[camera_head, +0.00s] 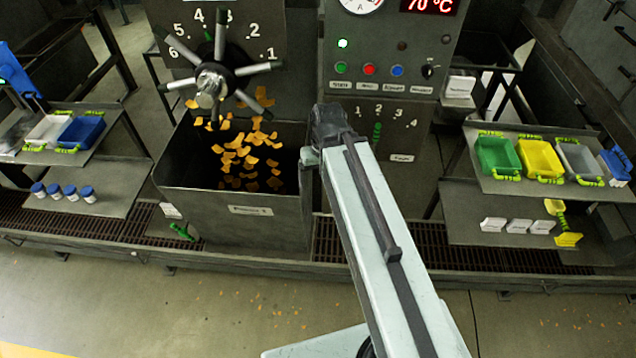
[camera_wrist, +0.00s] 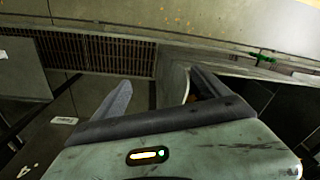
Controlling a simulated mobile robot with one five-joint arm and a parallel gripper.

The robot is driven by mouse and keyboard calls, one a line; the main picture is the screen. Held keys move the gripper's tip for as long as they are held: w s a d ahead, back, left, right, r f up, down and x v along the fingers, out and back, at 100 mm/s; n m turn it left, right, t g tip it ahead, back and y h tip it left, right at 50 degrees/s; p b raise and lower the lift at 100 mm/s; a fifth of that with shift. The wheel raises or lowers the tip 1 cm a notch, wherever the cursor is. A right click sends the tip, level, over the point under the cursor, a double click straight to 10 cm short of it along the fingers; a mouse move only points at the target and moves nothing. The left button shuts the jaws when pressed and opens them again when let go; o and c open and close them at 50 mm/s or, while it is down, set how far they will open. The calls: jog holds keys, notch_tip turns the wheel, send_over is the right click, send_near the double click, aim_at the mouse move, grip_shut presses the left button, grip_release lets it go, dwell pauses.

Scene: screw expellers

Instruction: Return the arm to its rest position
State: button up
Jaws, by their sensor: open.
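My arm (camera_head: 385,235) reaches from the bottom of the head view up to the front of the machine. Its far end is beside the right edge of the dark cake bin (camera_head: 230,212) and below the control panel; I cannot tell whether it touches. My gripper is hidden behind the arm's end in the head view. In the wrist view my gripper (camera_wrist: 160,88) has its two dark fingers spread apart. No held object shows between them.
Orange flakes (camera_head: 250,155) lie in the bin under a spoked handwheel (camera_head: 210,85). A right shelf carries a green tray (camera_head: 497,155) and a yellow tray (camera_head: 540,158). The front floor is mostly clear.

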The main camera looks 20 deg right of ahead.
notch_tip(320, 180, down, 6)
jog(key=s+a+b, duration=0.1)
jog(key=b, duration=0.5)
jog(key=shift+s+f+g+h, duration=0.25)
jog(key=shift+s+g+h, duration=0.05)
jog(key=shift+g, duration=0.1)
dwell(0.4)
